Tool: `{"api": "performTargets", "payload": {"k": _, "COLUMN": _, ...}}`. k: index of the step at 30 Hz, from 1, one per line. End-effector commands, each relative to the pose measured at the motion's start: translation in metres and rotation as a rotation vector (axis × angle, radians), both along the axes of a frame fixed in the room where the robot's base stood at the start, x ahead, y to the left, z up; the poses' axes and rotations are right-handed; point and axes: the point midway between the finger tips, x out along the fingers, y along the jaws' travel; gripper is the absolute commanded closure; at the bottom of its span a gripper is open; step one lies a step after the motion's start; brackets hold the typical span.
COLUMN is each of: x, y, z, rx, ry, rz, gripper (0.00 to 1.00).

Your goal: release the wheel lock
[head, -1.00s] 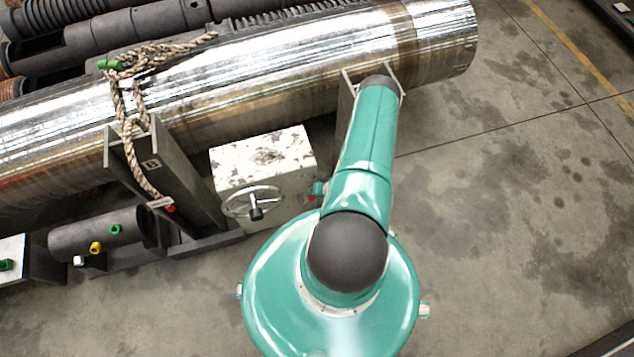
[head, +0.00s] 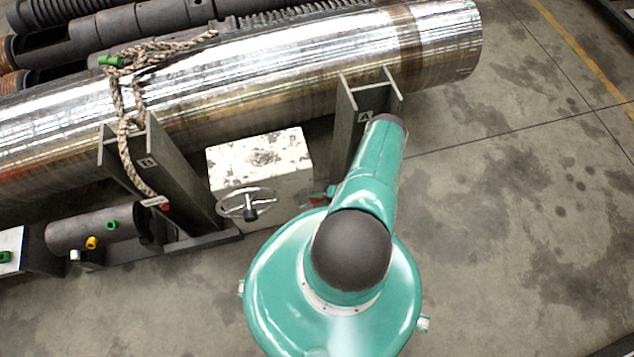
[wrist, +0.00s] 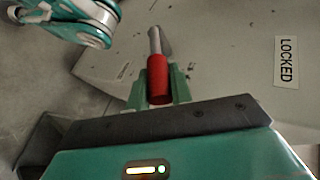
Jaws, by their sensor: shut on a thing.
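A lever with a red grip (wrist: 158,78) and a bare metal rod shows in the wrist view. My gripper (wrist: 159,88) has its green fingers on both sides of the red grip and is shut on it. A white plate reading LOCKED (wrist: 286,62) is on the pale surface to the right. In the head view, the worn white box (head: 260,163) carries a spoked handwheel (head: 246,204) on its front. A little red and green shows at the box's right side, beside my arm. My arm hides most of that spot.
A long shiny metal barrel (head: 240,85) lies on grey steel supports (head: 366,110) behind the box. A rope (head: 130,110) hangs over it at left. A smaller dark cylinder (head: 95,232) lies at lower left. The concrete floor (head: 490,220) at right is clear.

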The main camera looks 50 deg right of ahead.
Motion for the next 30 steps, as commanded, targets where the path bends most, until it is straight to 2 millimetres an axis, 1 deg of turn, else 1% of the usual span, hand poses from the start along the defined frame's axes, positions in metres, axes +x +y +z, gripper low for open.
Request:
{"api": "performTargets", "payload": {"k": 1, "x": -0.0029, "y": 0.0021, "z": -0.0048, "rx": 0.024, "ry": -0.01, "rz": 0.001, "gripper": 1.0}}
{"api": "performTargets", "payload": {"k": 10, "x": -0.0027, "y": -0.0002, "z": -0.0122, "rx": 0.117, "ry": -0.064, "rz": 0.0, "gripper": 1.0}}
{"api": "performTargets", "payload": {"k": 26, "x": -0.0019, "y": -0.0025, "z": -0.0131, "rx": 0.135, "ry": -0.077, "rz": -0.001, "gripper": 1.0}}
{"api": "performTargets", "payload": {"k": 27, "x": -0.0019, "y": -0.0027, "z": -0.0131, "rx": 0.134, "ry": -0.078, "rz": -0.001, "gripper": 0.72}}
{"api": "performTargets", "payload": {"k": 29, "x": -0.0017, "y": -0.0027, "z": -0.0131, "rx": 0.134, "ry": -0.078, "rz": -0.001, "gripper": 0.61}}
{"api": "performTargets", "payload": {"k": 30, "x": -0.0016, "y": -0.0028, "z": -0.0129, "rx": 0.134, "ry": -0.078, "rz": -0.001, "gripper": 0.57}}
